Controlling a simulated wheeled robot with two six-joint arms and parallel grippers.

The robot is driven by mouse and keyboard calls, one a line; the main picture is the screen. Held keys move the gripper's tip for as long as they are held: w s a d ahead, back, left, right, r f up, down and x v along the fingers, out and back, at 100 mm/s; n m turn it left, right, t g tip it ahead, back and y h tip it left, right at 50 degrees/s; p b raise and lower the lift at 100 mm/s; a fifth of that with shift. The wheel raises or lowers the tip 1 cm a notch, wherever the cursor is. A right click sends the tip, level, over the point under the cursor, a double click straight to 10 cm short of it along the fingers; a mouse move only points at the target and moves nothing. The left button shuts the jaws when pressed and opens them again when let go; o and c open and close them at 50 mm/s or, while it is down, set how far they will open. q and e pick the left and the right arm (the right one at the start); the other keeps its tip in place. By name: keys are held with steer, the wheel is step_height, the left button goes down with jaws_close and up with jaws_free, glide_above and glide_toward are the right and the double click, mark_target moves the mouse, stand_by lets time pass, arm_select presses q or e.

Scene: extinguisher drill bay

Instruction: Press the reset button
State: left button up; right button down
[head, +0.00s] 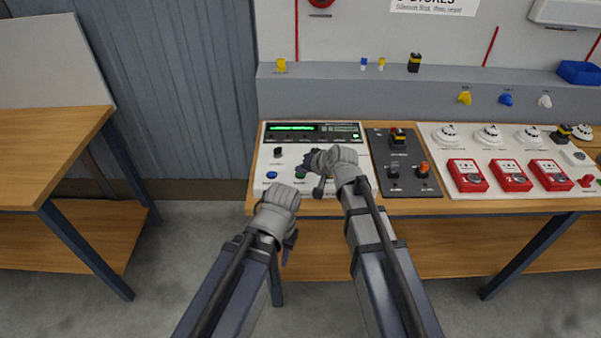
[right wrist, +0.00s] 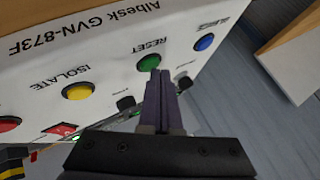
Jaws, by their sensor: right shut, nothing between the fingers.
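The green button labelled RESET (right wrist: 149,62) is on the white front panel of a grey-and-white control unit (head: 335,132). It also shows in the head view (head: 300,174), just left of my right gripper (head: 319,188). In the right wrist view, which is upside down, the closed fingers (right wrist: 160,76) point at the green button, their tips at its edge. I cannot tell whether they touch it. My right gripper is shut and empty. My left gripper (head: 289,242) hangs in front of the bench edge, lower than the panel; its finger opening is hidden.
A blue button (right wrist: 204,42) and a yellow ISOLATE button (right wrist: 78,91) flank the green one. A dark switch panel (head: 401,185) and red call points (head: 467,176) lie to the right on the wooden bench. Another wooden table (head: 50,150) stands at left.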

mark_target(302, 176)
steer(key=shift+r+p, duration=0.3)
steer(key=shift+r, duration=0.2)
step_height(302, 176, up, 5)
steer(key=p, duration=0.5)
steer(key=shift+r, duration=0.1)
stand_by(0.6)
steer(key=s+d+f+n+g+h, duration=0.2)
steer(key=s, duration=0.6)
steer(key=s+d+f+n+g+h, duration=0.1)
steer(key=s+f+g+h, duration=0.1)
steer(key=s, duration=0.7)
steer(key=s+d+f+n+g+h, duration=0.2)
steer(key=s+g, duration=0.1)
steer(key=s, duration=0.5)
steer(key=shift+s+d+f+n+g+h, duration=0.3)
steer(key=shift+s+f+g+h, duration=0.05)
steer(key=shift+g+h, duration=0.05)
